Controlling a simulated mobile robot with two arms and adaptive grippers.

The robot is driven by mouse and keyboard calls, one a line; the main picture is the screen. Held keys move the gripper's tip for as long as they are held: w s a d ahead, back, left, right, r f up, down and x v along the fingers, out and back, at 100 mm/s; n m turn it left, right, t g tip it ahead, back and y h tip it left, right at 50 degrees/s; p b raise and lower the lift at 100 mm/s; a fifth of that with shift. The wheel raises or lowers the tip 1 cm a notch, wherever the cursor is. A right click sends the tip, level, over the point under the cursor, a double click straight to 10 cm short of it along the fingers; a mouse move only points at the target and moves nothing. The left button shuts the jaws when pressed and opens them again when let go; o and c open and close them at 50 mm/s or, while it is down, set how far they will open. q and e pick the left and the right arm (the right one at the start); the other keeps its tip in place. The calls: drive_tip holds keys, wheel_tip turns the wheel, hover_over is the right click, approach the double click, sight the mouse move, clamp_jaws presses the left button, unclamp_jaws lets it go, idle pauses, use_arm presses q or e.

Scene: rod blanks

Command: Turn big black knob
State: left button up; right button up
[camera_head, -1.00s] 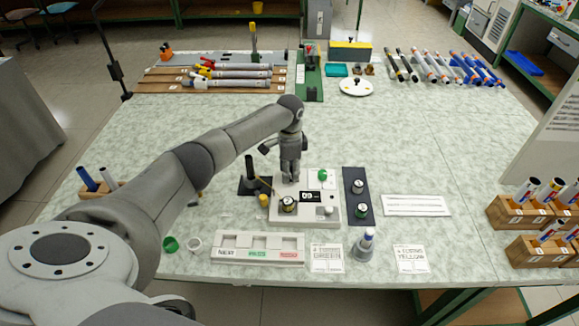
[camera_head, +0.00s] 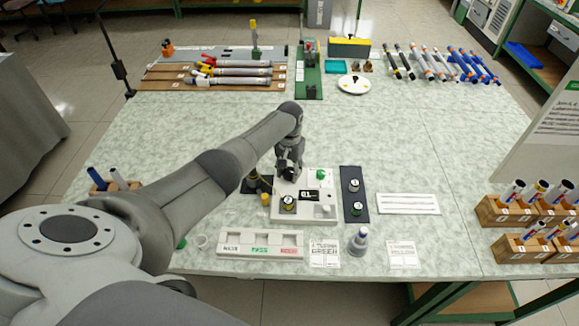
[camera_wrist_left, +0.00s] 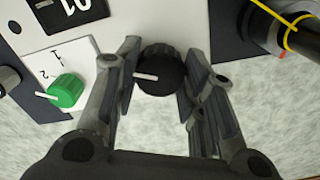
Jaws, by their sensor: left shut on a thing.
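The big black knob (camera_wrist_left: 165,72) with a white pointer line sits on the white panel (camera_head: 318,213). In the left wrist view it lies between the two fingers of my left gripper (camera_wrist_left: 161,60), which is shut on it. In the head view my left gripper (camera_head: 289,174) comes down on the panel's far left part and hides the knob. A smaller green knob (camera_wrist_left: 65,91) with a white pointer is beside it; it also shows in the head view (camera_head: 320,174). The panel's black display (camera_head: 308,195) seems to read 01. My right gripper is not in view.
A dark post (camera_head: 253,180) with a yellow cable stands left of the panel. A dark strip (camera_head: 354,211) with two round parts lies right of it.

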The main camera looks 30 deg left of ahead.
use_arm(q)
drive_tip(key=n+p, duration=0.1)
drive_tip(key=n, duration=0.2)
drive_tip(key=shift+r+n, duration=0.1)
drive_tip(key=shift+n, duration=0.3)
drive_tip(key=n+p, duration=0.1)
drive_tip(key=n, duration=0.7)
drive_tip(key=shift+w+n+p, duration=0.1)
drive_tip(key=shift+n+p, duration=0.25)
drive_tip(key=shift+n, duration=2.05)
drive_tip(key=o, duration=1)
